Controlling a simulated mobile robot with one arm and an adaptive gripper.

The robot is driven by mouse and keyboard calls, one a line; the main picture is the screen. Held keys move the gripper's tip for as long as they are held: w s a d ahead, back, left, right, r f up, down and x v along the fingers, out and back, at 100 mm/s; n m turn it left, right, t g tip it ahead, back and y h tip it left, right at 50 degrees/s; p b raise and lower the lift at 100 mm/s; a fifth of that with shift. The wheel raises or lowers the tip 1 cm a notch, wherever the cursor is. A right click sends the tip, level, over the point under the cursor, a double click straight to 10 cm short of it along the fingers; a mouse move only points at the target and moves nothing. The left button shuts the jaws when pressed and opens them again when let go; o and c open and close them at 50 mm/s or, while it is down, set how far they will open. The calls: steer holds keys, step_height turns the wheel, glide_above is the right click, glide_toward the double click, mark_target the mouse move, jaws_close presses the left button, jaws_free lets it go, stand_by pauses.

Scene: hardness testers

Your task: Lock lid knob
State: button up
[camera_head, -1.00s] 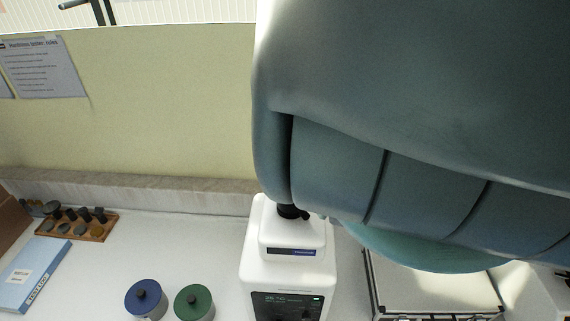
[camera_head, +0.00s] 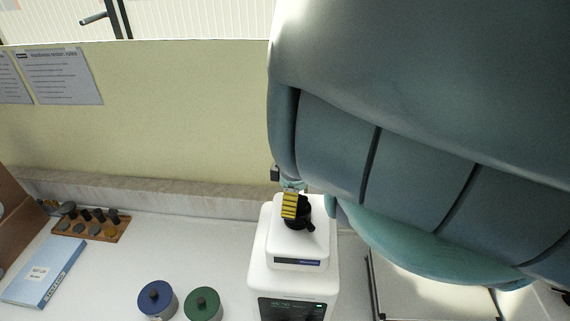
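The white hardness tester (camera_head: 292,276) stands upright on the bench at the bottom middle. Its black lid knob (camera_head: 303,222) sits on the rounded top, with a short lever pointing to the lower right. My gripper (camera_head: 290,205) shows only as a yellow-and-black striped finger at the left of the knob, overlapping it in the view. I cannot tell whether the finger touches the knob. The rest of the gripper is hidden behind my large blue-grey arm, so its opening does not show.
A blue-lidded pot (camera_head: 155,296) and a green-lidded pot (camera_head: 203,303) stand left of the tester. A wooden rack (camera_head: 118,233) of dark parts and a blue box (camera_head: 42,271) lie further left. A beige partition (camera_head: 180,110) rises behind. A metal-edged case (camera_head: 390,285) is at the right.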

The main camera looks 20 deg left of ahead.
steer(key=shift+w+d+r+n+p, duration=0.1)
steer(key=shift+w+d+n+p, duration=0.2)
steer(key=shift+d+n, duration=0.4)
steer(key=shift+w+a+r+b, duration=0.1)
steer(key=shift+a+b, duration=0.15)
steer(key=shift+b, duration=0.3)
steer(key=shift+w+a+r+b, duration=0.1)
steer(key=shift+r+b, duration=0.4)
steer(key=shift+r, duration=0.05)
steer(key=shift+d+r+b, duration=0.25)
steer(key=shift+r+b, duration=0.1)
steer(key=shift+b, duration=0.25)
step_height(320, 180, up, 14)
steer(key=p, duration=0.9)
steer(key=w+a+r+m+t+y, duration=0.1)
steer(key=w+a+y, duration=0.15)
steer(key=a, duration=0.35)
steer(key=w+a+r+m+t+y, duration=0.1)
steer(key=w+a+t+y, duration=0.15)
steer(key=a, duration=0.45)
steer(key=w+a+r+m+t+y, duration=0.3)
steer(key=w+a+r+m, duration=0.1)
steer(key=w+r, duration=0.2)
steer(key=shift+w+a+y, duration=0.35)
steer(key=shift+w+y, duration=0.05)
steer(key=shift+w, duration=0.4)
steer(key=shift+f, duration=0.1)
